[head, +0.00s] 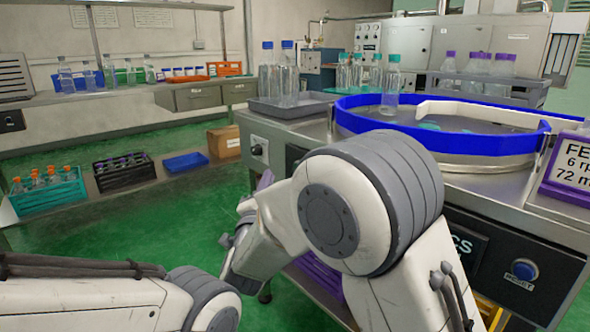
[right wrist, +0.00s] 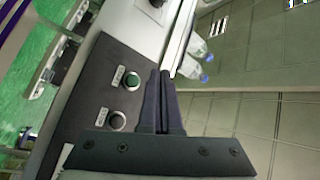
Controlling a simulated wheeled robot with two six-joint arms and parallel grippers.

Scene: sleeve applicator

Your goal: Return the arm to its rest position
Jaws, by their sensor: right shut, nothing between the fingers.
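My right arm (head: 345,215) is bent in front of the machine in the head view, its big grey-banded joint covering part of the machine's front panel. My right gripper (right wrist: 164,85) shows clearly in the right wrist view. Its two dark fingers lie together with nothing between them. They are in front of a dark panel with two round buttons (right wrist: 131,80); whether they touch it I cannot tell. My left arm (head: 100,295) lies across the bottom left of the head view, and its gripper is out of the picture.
The machine carries a blue-rimmed round table (head: 440,160) with bottles, and a grey tray (head: 290,108) with blue-capped bottles at its left corner. A teal crate (head: 48,192) and a black crate (head: 123,172) stand at left. Green floor is clear between.

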